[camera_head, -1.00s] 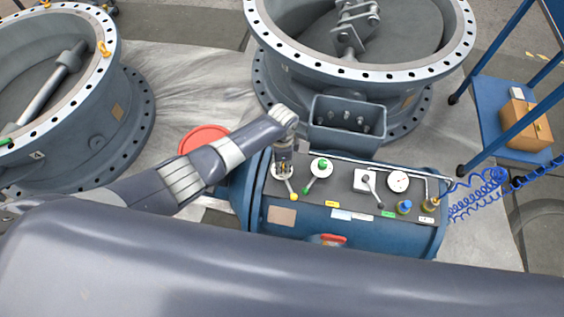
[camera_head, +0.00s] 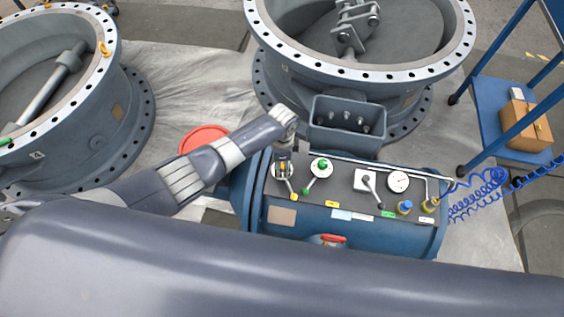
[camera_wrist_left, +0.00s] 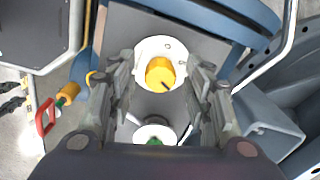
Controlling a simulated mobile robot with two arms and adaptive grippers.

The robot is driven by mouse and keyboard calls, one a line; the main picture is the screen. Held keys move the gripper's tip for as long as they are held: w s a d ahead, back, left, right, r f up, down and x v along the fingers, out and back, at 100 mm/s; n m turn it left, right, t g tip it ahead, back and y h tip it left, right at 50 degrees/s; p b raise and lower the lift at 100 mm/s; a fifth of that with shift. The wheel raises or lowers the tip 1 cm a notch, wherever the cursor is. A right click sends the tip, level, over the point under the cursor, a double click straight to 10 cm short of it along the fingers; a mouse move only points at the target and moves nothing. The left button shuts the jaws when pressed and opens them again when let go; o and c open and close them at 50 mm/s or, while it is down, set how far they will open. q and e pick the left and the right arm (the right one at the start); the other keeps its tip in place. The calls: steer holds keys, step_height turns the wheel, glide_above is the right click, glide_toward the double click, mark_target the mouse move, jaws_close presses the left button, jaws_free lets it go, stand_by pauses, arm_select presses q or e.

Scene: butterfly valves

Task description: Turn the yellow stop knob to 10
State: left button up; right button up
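The yellow stop knob (camera_wrist_left: 159,72) sits on a round white dial on the control panel. A dark mark on it points to the lower right in the left wrist view; I cannot read the dial numbers. My left gripper (camera_wrist_left: 161,66) is open, one finger on each side of the knob with gaps showing. In the head view my left gripper (camera_head: 283,160) is over the dial at the panel's left end and hides much of it. Some yellow of the knob shows beneath it. My right gripper is out of view.
A green knob (camera_head: 322,165) on its own white dial is close to the right of the yellow one. Further right are a grey lever (camera_head: 371,187) and a gauge (camera_head: 398,182). A grey open box (camera_head: 346,136) stands behind the panel, near the large valve (camera_head: 300,78).

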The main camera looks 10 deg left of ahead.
arm_select(q)
step_height(320, 180, up, 12)
stand_by(0.8)
stand_by(0.4)
